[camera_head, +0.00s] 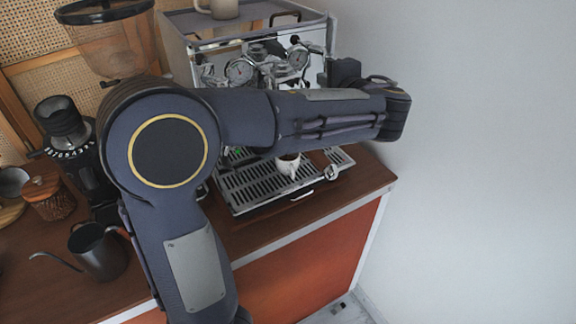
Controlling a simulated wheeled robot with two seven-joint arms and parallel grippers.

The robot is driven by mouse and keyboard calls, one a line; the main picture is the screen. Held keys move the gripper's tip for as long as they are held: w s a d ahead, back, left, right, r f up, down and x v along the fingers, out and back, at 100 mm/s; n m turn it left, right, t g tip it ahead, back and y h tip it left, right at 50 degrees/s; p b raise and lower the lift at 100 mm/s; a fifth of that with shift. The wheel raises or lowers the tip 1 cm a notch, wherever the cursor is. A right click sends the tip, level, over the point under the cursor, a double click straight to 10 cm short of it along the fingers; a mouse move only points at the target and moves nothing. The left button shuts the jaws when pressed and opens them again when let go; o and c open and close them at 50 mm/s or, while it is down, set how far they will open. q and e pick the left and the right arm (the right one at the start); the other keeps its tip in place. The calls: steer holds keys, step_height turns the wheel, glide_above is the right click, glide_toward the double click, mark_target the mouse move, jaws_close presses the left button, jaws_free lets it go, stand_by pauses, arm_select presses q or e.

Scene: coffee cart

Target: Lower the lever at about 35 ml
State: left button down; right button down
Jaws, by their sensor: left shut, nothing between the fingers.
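The chrome espresso machine (215,62) stands at the back of the counter with two round gauges on its front. A small white cup (288,166) with something brown inside stands on the slotted drip tray (245,186). My left arm crosses in front of the machine and hides much of its middle, including the space above the cup. My left gripper (334,76) is at the machine's right front edge, partly hidden behind my wrist; it is shut and empty. I cannot make out the lever clearly or tell whether the gripper touches it. My right gripper is out of view.
A grinder (65,125) and a dark gooseneck kettle (98,252) stand left of the machine. A lidded wooden jar (47,197) is further left. A mug (222,8) sits on top of the machine. A bare wall (490,150) is to the right.

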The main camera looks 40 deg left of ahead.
arm_select(q)
step_height(320, 180, down, 9)
steer(key=b, duration=0.8)
steer(key=shift+r, duration=0.15)
steer(key=p+v, duration=0.1)
steer(key=v, duration=0.7)
steer(key=shift+s+d+r, duration=0.15)
steer(key=shift+d+r, duration=0.05)
steer(key=shift+r, duration=0.15)
